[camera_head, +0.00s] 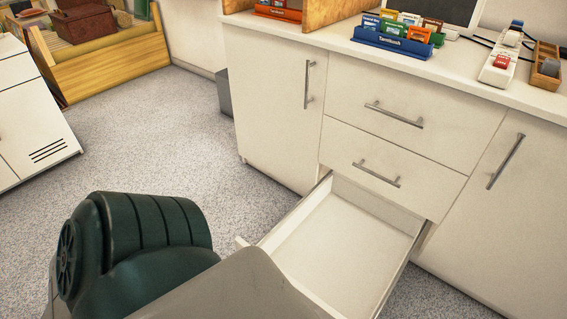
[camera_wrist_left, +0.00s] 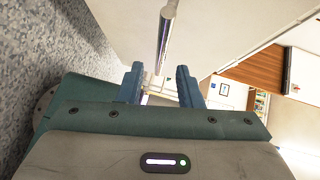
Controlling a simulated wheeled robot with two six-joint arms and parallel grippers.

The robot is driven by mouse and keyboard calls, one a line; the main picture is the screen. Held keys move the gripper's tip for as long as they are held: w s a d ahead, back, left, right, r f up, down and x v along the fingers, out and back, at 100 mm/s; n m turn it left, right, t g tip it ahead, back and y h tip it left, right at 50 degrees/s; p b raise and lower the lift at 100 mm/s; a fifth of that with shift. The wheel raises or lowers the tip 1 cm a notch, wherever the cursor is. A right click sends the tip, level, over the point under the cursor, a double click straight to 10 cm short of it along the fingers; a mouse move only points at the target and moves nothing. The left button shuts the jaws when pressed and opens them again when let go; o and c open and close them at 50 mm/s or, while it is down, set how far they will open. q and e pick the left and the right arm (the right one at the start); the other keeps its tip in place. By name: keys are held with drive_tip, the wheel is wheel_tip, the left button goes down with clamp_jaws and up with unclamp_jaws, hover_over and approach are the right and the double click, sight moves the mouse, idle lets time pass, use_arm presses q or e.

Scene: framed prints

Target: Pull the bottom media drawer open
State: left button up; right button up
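The bottom media drawer (camera_head: 340,240) is pulled well out of the white cabinet, and its pale interior looks empty. My left arm covers its near left part and hides its front in the head view. In the left wrist view, my left gripper (camera_wrist_left: 160,68) has its two blue fingers apart. A metal bar handle (camera_wrist_left: 165,42) on a white panel runs lengthwise ahead of the fingers, its lower end near the gap between them. I cannot tell whether the fingers touch it. My right gripper is in neither view.
Two closed drawers (camera_head: 412,118) sit above the open one, with a closed door (camera_head: 270,105) at left and another (camera_head: 510,190) at right. A blue card rack (camera_head: 391,42) stands on the counter. Speckled floor (camera_head: 165,140) is clear left of the cabinet.

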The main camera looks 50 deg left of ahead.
use_arm(q)
drive_tip(key=shift+p+v, duration=0.3)
drive_tip(key=shift+v, duration=1.95)
